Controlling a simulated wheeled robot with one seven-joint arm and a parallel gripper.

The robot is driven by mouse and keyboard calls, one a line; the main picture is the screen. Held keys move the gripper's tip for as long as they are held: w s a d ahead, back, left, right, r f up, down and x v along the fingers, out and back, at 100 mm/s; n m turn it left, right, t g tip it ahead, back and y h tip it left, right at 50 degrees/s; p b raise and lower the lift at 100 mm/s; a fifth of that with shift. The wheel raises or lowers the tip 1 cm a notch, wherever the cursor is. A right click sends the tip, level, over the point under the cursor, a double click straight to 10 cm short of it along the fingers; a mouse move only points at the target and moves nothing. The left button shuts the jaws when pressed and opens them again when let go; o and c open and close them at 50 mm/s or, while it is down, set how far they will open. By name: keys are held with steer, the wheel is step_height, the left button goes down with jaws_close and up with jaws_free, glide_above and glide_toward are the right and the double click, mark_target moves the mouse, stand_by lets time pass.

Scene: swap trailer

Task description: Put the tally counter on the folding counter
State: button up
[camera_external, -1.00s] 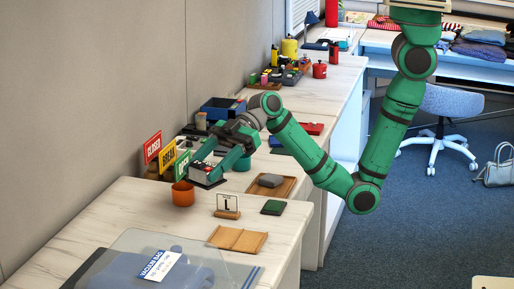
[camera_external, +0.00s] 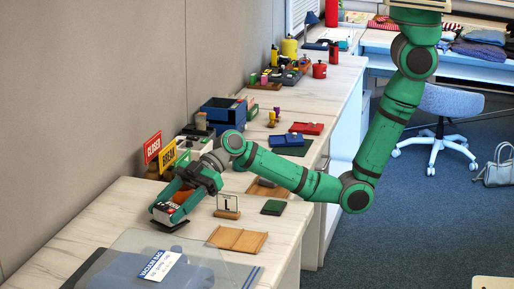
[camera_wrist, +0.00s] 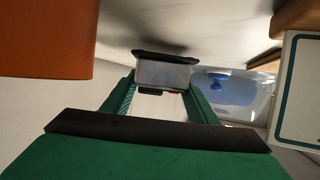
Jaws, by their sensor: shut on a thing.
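My gripper (camera_external: 170,208) is low over the near pale wood-grained counter (camera_external: 72,235), at its left side. It is shut on a small box-like thing with a light, red-marked face, which I take for the tally counter (camera_external: 164,213). In the wrist view the tally counter (camera_wrist: 163,74) is a silvery block between the green fingers, with a dark flat edge along it. Whether it touches the counter surface is hard to tell. No other surface is clearly marked as the folding counter.
An orange cup (camera_wrist: 45,40) is close on the left in the wrist view, mostly hidden behind my gripper outside. Upright signs (camera_external: 160,155) stand at the wall.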

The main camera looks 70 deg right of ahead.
steer(key=shift+f, duration=0.4)
steer(key=shift+f, duration=0.1)
steer(key=o, duration=1.4)
steer(key=shift+f, duration=0.1)
steer(key=shift+r, duration=0.2)
steer(key=v, duration=1.2)
steer(key=shift+w, duration=0.15)
